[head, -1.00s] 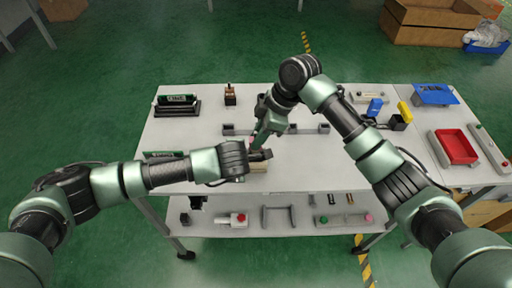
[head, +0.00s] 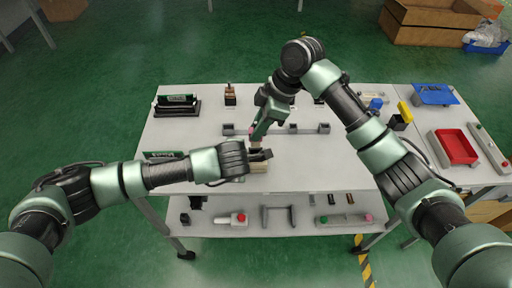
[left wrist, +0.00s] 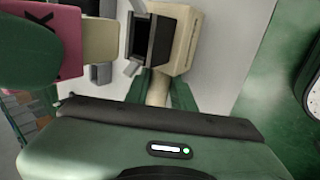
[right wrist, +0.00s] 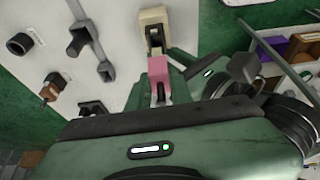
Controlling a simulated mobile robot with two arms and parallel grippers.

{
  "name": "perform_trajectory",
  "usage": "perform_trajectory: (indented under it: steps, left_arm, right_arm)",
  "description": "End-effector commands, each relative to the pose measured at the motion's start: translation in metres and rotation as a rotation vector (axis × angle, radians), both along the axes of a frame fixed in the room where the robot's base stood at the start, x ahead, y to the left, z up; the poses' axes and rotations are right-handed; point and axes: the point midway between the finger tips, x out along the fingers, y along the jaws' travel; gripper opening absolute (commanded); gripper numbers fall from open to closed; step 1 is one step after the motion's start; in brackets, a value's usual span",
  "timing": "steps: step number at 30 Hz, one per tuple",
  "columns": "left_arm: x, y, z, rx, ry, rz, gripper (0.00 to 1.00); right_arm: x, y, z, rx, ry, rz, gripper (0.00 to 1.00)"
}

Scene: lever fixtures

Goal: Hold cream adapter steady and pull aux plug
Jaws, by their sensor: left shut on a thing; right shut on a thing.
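The cream adapter (left wrist: 183,42) has a dark rectangular socket facing my right gripper in the left wrist view. It also shows in the right wrist view (right wrist: 153,18) and as a pale block in the head view (head: 259,168). My left gripper (head: 263,154) is shut on the adapter. The pink aux plug (right wrist: 158,68) is between the fingers of my right gripper (head: 254,136), which is shut on it. In the left wrist view the plug (left wrist: 71,42), with part of its lettering visible, is apart from the socket, with a gap between them.
A grey bar fixture (head: 300,129) lies behind the grippers on the white table (head: 200,137). A red tray (head: 456,147) and blue tray (head: 434,95) are on the right. A lower shelf holds several fixtures. The table's left middle is clear.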

Motion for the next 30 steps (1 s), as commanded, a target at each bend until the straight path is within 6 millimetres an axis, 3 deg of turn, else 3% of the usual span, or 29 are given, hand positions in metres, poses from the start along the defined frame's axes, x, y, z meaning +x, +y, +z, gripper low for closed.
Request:
perform_trajectory:
  steps: [26,27,29,30]
  left_arm:
    - [0.0,0.0,0.0,0.0,0.0,0.0,0.0]
    - [0.0,0.0,0.0,0.0,0.0,0.0,0.36]
    - [0.0,0.0,0.0,0.0,0.0,0.0,0.5]
    - [0.0,0.0,0.0,0.0,0.001,0.0,0.5]
  right_arm:
    - [0.0,0.0,0.02,0.001,0.0,0.0,0.0]
    - [0.0,0.0,0.02,0.001,0.0,0.0,0.0]
    - [0.0,0.0,0.02,0.001,0.0,0.0,0.0]
    - [0.0,0.0,0.02,0.001,0.0,0.0,0.0]
